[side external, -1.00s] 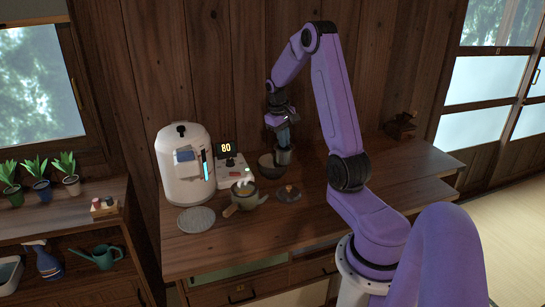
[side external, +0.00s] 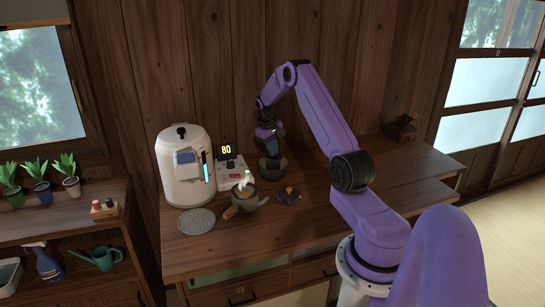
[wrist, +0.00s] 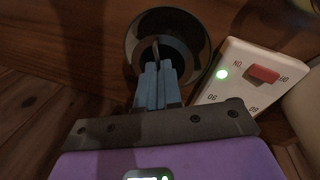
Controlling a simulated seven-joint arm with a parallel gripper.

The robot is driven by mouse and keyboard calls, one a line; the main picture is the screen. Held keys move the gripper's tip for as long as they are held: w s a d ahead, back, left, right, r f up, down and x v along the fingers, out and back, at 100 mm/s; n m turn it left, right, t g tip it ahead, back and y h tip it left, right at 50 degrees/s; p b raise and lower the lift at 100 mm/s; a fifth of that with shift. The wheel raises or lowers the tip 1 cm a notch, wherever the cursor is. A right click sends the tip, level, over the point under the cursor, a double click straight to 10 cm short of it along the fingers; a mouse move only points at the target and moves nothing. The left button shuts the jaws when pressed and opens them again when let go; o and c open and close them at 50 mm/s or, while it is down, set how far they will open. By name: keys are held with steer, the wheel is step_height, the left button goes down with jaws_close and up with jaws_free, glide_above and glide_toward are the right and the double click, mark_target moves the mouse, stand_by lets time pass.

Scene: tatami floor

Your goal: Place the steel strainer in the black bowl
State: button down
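The black bowl (side external: 273,174) stands on the wooden counter against the wall. It also shows as a dark round rim in the wrist view (wrist: 203,40). My gripper (side external: 270,154) points down into the bowl's mouth. In the wrist view its blue-grey fingers (wrist: 157,68) are close together on a thin upright piece that looks like part of the steel strainer (wrist: 156,48). The strainer's body appears to be within the bowl's rim, but it is dark and partly hidden by the fingers. Whether it touches the bowl's bottom cannot be seen.
A white control unit (side external: 232,172) reading 80 stands close left of the bowl, beside a white dispenser (side external: 184,168). A steaming pot (side external: 246,200), a dark lid (side external: 289,196) and a round grey mat (side external: 196,221) lie in front.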

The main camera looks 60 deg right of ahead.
mark_target(273, 161)
steer(key=shift+f, duration=1.55)
steer(key=shift+f, duration=0.1)
steer(key=c, duration=1.3)
jaws_free()
